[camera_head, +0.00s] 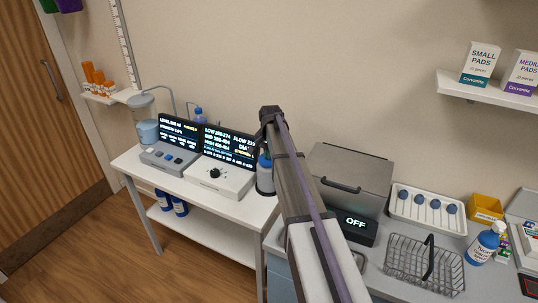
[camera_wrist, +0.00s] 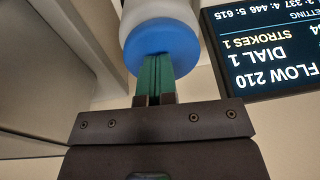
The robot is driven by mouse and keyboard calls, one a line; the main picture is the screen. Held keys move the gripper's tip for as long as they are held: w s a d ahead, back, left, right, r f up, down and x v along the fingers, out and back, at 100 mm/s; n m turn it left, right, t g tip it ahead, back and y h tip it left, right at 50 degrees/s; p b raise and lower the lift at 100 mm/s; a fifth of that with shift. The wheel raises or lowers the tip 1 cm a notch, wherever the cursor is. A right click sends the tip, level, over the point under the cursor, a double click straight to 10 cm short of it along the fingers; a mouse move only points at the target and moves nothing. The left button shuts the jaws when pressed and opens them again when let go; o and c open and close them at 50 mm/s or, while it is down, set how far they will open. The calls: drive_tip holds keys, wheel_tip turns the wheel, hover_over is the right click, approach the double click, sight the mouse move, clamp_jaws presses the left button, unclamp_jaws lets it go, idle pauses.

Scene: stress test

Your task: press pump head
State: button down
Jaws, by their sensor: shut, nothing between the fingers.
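A white bottle or cylinder (camera_wrist: 165,12) with a broad blue part (camera_wrist: 185,45) is at the top of the wrist view, which appears upside down. My gripper (camera_wrist: 154,68) is shut and empty. Its green fingertips overlap the near edge of the blue part; I cannot tell whether they touch it. In the head view my gripper (camera_head: 269,114) is above the right end of the white table. Just below it stands a blue-and-grey bottle (camera_head: 265,182), partly hidden by my arm. The pump head cannot be made out clearly there.
A dark screen (camera_head: 229,144) stands behind a white dial box (camera_head: 213,173). In the wrist view the screen (camera_wrist: 262,50) reads FLOW 210, DIAL 1, STROKES 1. A grey lidded machine (camera_head: 349,177) reading OFF and a wire basket (camera_head: 425,266) stand right of my arm.

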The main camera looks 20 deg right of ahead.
drive_tip(key=shift+s, duration=0.15)
drive_tip(key=shift+r+p, duration=0.45)
drive_tip(key=shift+p, duration=0.25)
wheel_tip(320, 180, up, 13)
drive_tip(key=s+p, duration=0.1)
drive_tip(key=p, duration=1.2)
